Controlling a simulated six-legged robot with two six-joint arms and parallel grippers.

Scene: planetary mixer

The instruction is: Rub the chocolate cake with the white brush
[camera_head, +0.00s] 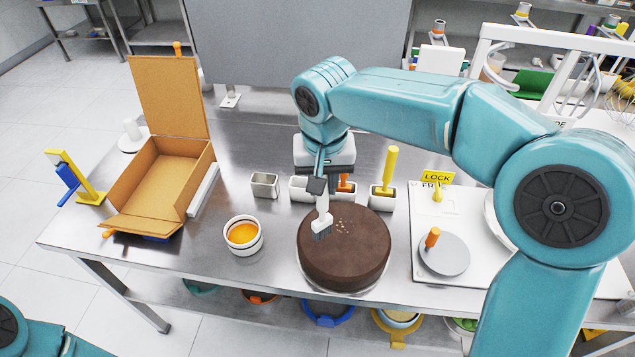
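The round chocolate cake (345,256) sits on a board at the front of the metal table, with a few pale specks on its top. My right gripper (318,184) is above the back left of the cake and is shut on the handle of the white brush (322,222). The brush points down, and its grey bristles are at the left part of the cake's top; they look in contact with it. My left gripper is outside the view; only a piece of my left arm shows at the bottom left corner.
A bowl of orange liquid (244,235) stands left of the cake. An open cardboard box (165,180) and a yellow-blue stand (75,178) are farther left. Small metal containers (265,185) stand behind. A white panel (460,225) with a grey disc lies right. My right arm crosses above the right side.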

